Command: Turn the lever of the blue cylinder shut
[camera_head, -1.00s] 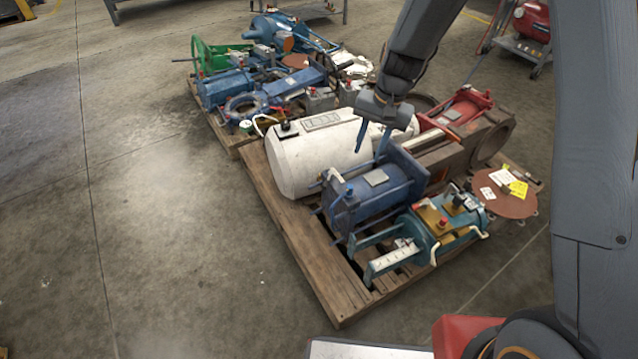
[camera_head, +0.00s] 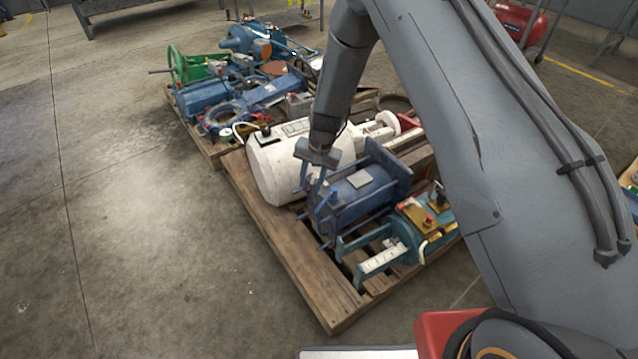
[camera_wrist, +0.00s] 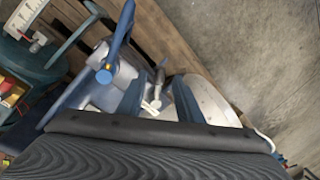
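The blue cylinder (camera_head: 358,197) lies on the near pallet between the white tank and a teal cylinder. It has blue end flanges, rods and a small blue knob at its near end. My gripper (camera_head: 311,186) points down at its near left end, with two fingers apart. In the wrist view my gripper (camera_wrist: 158,98) is open. A small silver fitting with a pale tip (camera_wrist: 155,92) shows in the gap between the fingers. It may be the lever, but I cannot tell. I cannot tell whether a finger touches it. A blue bar (camera_wrist: 118,48) stands beside the left finger.
The white tank (camera_head: 272,170) lies close behind my gripper. The teal cylinder (camera_head: 402,235) with a red button is just in front. The wooden pallet (camera_head: 285,245) has a bare left edge. A second loaded pallet (camera_head: 205,143) stands behind. Concrete floor at left is clear.

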